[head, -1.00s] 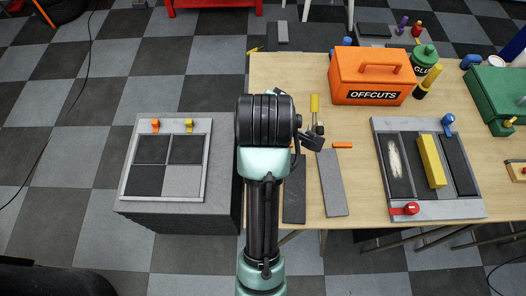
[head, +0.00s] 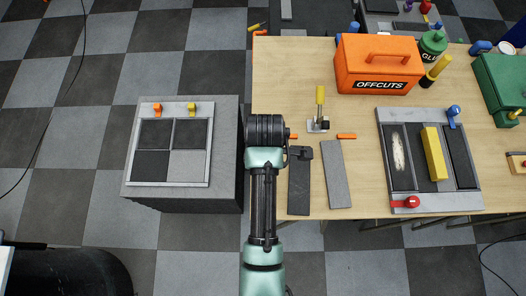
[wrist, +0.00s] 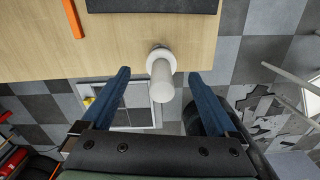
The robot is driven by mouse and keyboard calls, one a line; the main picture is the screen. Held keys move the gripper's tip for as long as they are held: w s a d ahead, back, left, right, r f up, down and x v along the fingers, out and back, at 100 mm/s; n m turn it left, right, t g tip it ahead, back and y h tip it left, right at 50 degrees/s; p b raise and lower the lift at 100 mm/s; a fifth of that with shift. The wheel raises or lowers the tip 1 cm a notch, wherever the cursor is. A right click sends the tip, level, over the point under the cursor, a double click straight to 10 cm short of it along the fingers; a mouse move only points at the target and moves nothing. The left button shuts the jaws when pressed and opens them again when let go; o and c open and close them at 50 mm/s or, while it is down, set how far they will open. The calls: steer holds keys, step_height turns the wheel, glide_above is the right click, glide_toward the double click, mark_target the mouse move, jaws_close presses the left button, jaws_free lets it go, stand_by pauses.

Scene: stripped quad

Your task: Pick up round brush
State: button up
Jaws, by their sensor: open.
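In the wrist view a pale, whitish round piece (wrist: 162,80) with a wider collar shows at the table's edge; it looks like the round brush, but I cannot be sure. It lies between the two blue fingers of my gripper (wrist: 160,75), which are open with a gap on each side of it. In the head view my own arm hides my gripper and this piece, near the table's left edge. A yellow-and-black upright tool (head: 436,71) stands beside the orange box; I cannot tell its kind.
The wooden table (head: 285,75) carries a dark slab (head: 299,185), a grey slab (head: 338,175), a yellow-handled clamp (head: 320,105), an orange OFFCUTS box (head: 379,65) and a grey tray (head: 399,115). A grey block (head: 226,150) with a panel stands left of the table.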

step_height(320, 180, down, 5)
steer(key=shift+s+a+r+p, duration=0.1)
steer(key=shift+p, duration=0.5)
steer(key=c, duration=1.5)
